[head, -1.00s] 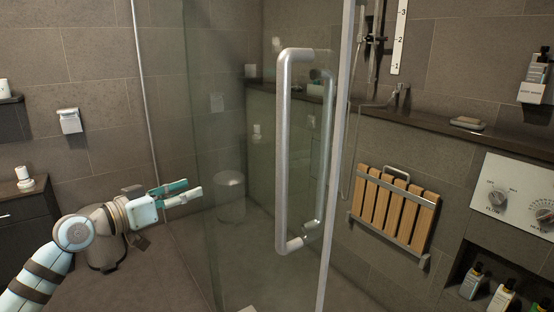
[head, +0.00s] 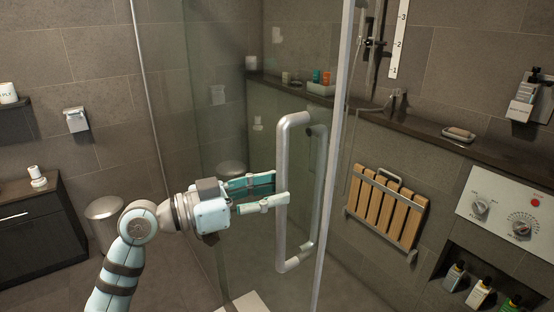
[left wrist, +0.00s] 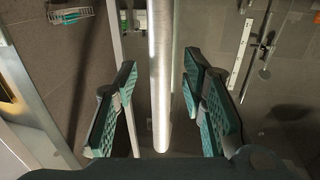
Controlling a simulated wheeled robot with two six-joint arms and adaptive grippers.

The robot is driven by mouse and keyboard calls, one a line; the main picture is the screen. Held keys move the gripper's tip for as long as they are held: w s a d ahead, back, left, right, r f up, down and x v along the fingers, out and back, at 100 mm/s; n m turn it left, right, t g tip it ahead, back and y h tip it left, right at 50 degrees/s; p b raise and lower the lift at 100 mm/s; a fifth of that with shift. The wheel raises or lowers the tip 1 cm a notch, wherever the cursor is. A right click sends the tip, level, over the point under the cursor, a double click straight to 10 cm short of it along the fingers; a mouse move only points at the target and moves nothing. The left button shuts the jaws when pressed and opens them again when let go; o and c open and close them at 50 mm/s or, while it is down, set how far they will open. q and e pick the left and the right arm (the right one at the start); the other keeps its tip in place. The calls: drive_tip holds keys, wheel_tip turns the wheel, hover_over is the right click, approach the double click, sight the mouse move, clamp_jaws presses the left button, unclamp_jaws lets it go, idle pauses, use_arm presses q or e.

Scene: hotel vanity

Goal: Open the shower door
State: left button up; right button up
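The glass shower door (head: 228,105) stands in the middle of the head view, with a metal strip along its right edge. I cannot tell for certain whether it is fully shut. Its silver bar handle (head: 295,240) stands upright near that edge. My left gripper (head: 280,187) is at the handle's middle height, its fingers pointing right. In the left wrist view, the handle bar (left wrist: 160,75) runs between the two spread teal fingers of the left gripper (left wrist: 159,78), with gaps on both sides. My right gripper is in neither current view.
A dark cabinet (head: 30,240) and a bin (head: 105,211) stand on the left. Floor outside the door looks clear.

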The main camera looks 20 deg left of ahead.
use_arm(q)
drive_tip(key=x, duration=0.2)
drive_tip(key=shift+w+d+f, duration=0.1)
drive_tip(key=shift+w+d, duration=0.15)
drive_tip(key=shift+w, duration=0.05)
drive_tip(key=shift+a, duration=0.1)
drive_tip(key=shift+c, duration=0.6)
clamp_jaws()
